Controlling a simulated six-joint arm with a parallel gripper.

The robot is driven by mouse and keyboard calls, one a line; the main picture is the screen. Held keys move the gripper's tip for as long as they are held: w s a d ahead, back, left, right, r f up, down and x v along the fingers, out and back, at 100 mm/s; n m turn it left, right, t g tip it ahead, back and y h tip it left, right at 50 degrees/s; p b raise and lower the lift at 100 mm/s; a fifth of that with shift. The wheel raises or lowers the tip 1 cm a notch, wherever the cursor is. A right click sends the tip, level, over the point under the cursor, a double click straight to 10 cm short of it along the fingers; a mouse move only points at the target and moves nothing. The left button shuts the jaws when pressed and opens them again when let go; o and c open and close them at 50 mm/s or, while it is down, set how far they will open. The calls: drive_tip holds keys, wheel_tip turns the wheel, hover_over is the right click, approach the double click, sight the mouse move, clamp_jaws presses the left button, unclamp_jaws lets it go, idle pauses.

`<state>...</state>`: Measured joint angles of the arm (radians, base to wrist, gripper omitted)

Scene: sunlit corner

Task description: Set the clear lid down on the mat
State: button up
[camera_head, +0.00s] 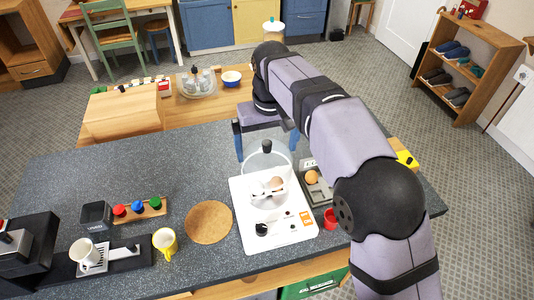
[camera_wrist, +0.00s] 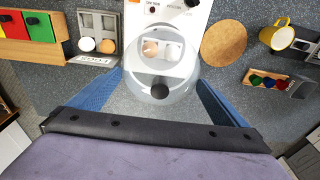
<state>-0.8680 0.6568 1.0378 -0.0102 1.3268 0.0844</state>
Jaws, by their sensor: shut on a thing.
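The clear lid (camera_head: 262,161) is a see-through dome with a black knob, which also shows in the wrist view (camera_wrist: 182,82). My gripper (camera_head: 266,146) has blue fingers, one on each side of the lid, and is shut on it. The lid is at the back edge of the white egg cooker (camera_head: 252,229), and overlaps it in both views; its exact height is unclear. The mat is a round brown cork disc (camera_head: 208,222), lying bare on the dark counter left of the cooker. It shows at upper right in the wrist view (camera_wrist: 223,43).
Eggs (camera_head: 275,183) sit in the cooker. A grey egg tray (camera_head: 318,194) and a red cup (camera_head: 330,218) stand to its right. Left of the mat are a yellow mug (camera_head: 165,242), a rack of coloured knobs (camera_head: 140,209) and a scale with a white mug (camera_head: 85,254).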

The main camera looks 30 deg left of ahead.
sight(244, 167)
drive_tip(key=shift+s+a+r, duration=0.25)
drive_tip(key=shift+s+r, duration=0.05)
drive_tip(key=shift+n, duration=0.7)
drive_tip(key=s+a+p, duration=0.2)
drive_tip(key=s, duration=0.1)
drive_tip(key=s+a+r+p, duration=0.1)
drive_tip(key=shift+s+a+r, duration=0.1)
drive_tip(key=shift+s, duration=0.3)
drive_tip(key=s+a+f+n+p, duration=0.25)
drive_tip(key=s+p, duration=0.25)
drive_tip(key=s, duration=0.5)
drive_tip(key=a+f+n, duration=0.2)
drive_tip(key=a+f, duration=0.2)
drive_tip(key=a, duration=0.1)
drive_tip(key=shift+f+g, duration=0.2)
drive_tip(key=shift+g, duration=0.1)
drive_tip(key=shift+d+f, duration=0.1)
wheel_tip(244, 167, down, 8)
drive_tip(key=b, duration=0.6)
